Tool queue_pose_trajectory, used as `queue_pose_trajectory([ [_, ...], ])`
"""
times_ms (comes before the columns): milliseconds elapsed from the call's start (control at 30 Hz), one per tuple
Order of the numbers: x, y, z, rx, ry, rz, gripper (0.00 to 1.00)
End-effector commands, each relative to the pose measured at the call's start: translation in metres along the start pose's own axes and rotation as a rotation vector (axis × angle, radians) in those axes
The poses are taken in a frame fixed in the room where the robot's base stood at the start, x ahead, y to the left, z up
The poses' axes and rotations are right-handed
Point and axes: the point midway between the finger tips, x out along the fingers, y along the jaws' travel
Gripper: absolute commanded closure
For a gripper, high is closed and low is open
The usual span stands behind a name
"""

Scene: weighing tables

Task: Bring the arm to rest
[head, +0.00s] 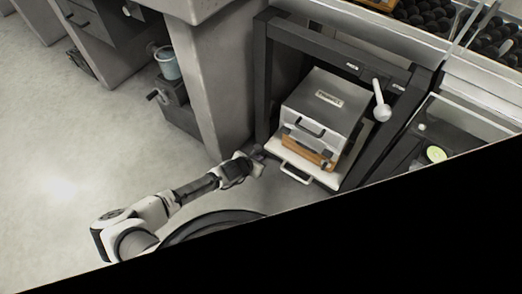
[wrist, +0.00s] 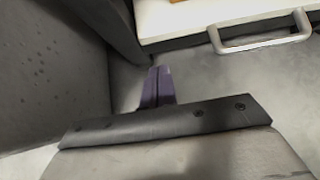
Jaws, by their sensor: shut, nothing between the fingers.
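My arm reaches up and to the right from the lower left in the head view. My gripper (head: 259,156) is in front of the dark frame, close to the grey pillar and left of the pulled-out white tray. In the wrist view my gripper (wrist: 157,86) shows its fingers together, with nothing between them. It hangs free, apart from the tray's handle.
A metal box (head: 325,105) stands on the white tray (head: 325,178) inside a dark frame (head: 262,80). The tray's handle (wrist: 262,38) is to the right. A grey pillar (head: 212,85) is close by. Open floor (head: 90,140) lies to the left.

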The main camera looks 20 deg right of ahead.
Motion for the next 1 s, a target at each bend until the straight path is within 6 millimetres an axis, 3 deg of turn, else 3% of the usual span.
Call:
queue_pose_trajectory([
  [33,-0.019,0.003,0.005,0.002,-0.001,0.004,1.00],
  [100,-0.035,0.003,0.004,0.003,0.000,0.003,1.00],
  [300,-0.071,0.002,0.002,0.002,0.002,0.003,1.00],
  [500,-0.086,0.001,0.001,0.001,0.002,0.001,1.00],
  [767,-0.088,0.001,0.000,0.001,0.002,0.001,1.00],
  [867,-0.094,0.001,0.007,0.001,0.002,0.001,1.00],
  [1000,-0.119,0.001,0.034,0.001,0.002,0.001,1.00],
])
